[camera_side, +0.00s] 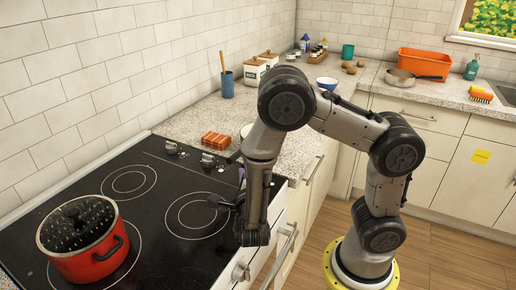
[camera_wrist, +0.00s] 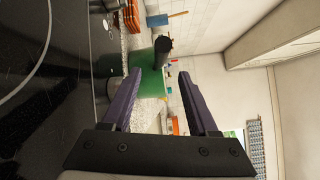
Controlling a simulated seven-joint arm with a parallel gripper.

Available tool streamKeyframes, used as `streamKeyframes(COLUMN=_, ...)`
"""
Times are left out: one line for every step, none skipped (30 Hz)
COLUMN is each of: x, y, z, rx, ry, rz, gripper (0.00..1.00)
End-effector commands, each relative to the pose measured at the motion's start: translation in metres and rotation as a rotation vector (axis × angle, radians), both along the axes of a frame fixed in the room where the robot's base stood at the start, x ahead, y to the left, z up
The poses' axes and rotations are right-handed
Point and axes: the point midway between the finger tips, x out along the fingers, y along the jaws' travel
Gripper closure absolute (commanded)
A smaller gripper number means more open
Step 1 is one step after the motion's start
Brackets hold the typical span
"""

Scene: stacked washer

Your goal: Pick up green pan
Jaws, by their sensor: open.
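The green pan (camera_wrist: 142,78) shows in the wrist view between and beyond my fingers, over the pale counter, with a thick dark handle (camera_wrist: 162,50). My gripper (camera_wrist: 160,76) has its two purple fingers apart, with nothing between the tips. The pan looks a little beyond the tips and apart from them. In the side view my gripper (camera_side: 240,178) is partly hidden by my arm, near the stove's right edge. There the pan is mostly hidden behind my arm; only a pale green edge shows by the counter.
A red pot (camera_side: 95,267) with a dark lid stands on the black stove (camera_side: 160,235). An orange-red packet (camera_side: 216,141), a blue utensil cup (camera_side: 227,84) and white canisters (camera_side: 255,72) are on the counter. Stove knobs (camera_side: 208,160) stand near my gripper.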

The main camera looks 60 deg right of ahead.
Motion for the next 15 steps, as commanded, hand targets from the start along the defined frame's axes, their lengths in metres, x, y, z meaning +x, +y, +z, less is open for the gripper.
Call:
streamKeyframes(x=0.003, y=-0.006, z=0.000, rx=0.000, ry=0.000, rz=-0.005, gripper=0.40)
streamKeyframes(x=0.004, y=-0.008, z=0.000, rx=0.000, ry=0.000, rz=-0.004, gripper=0.40)
streamKeyframes(x=0.006, y=-0.010, z=0.000, rx=0.001, ry=0.000, rz=-0.003, gripper=0.40)
streamKeyframes(x=0.007, y=-0.012, z=0.000, rx=0.001, ry=0.000, rz=-0.003, gripper=0.40)
streamKeyframes(x=0.008, y=-0.013, z=0.000, rx=0.000, ry=0.000, rz=-0.002, gripper=0.40)
streamKeyframes(x=0.009, y=-0.014, z=0.000, rx=0.000, ry=0.000, rz=-0.001, gripper=0.40)
streamKeyframes(x=0.010, y=-0.014, z=0.000, rx=0.000, ry=0.000, rz=-0.001, gripper=0.40)
streamKeyframes(x=0.011, y=-0.015, z=0.000, rx=0.000, ry=0.000, rz=-0.001, gripper=0.40)
streamKeyframes(x=0.012, y=-0.017, z=0.000, rx=0.001, ry=-0.001, rz=-0.002, gripper=0.40)
streamKeyframes(x=0.014, y=-0.019, z=0.000, rx=0.002, ry=-0.001, rz=-0.003, gripper=0.40)
streamKeyframes(x=0.016, y=-0.021, z=0.000, rx=0.002, ry=-0.001, rz=-0.003, gripper=0.40)
streamKeyframes(x=0.019, y=-0.024, z=0.000, rx=0.002, ry=-0.001, rz=-0.005, gripper=0.40)
streamKeyframes(x=0.022, y=-0.028, z=0.001, rx=0.001, ry=-0.001, rz=-0.005, gripper=0.40)
streamKeyframes(x=0.025, y=-0.031, z=0.001, rx=0.002, ry=-0.001, rz=-0.005, gripper=0.40)
streamKeyframes(x=0.030, y=-0.035, z=0.001, rx=0.001, ry=-0.001, rz=-0.005, gripper=0.40)
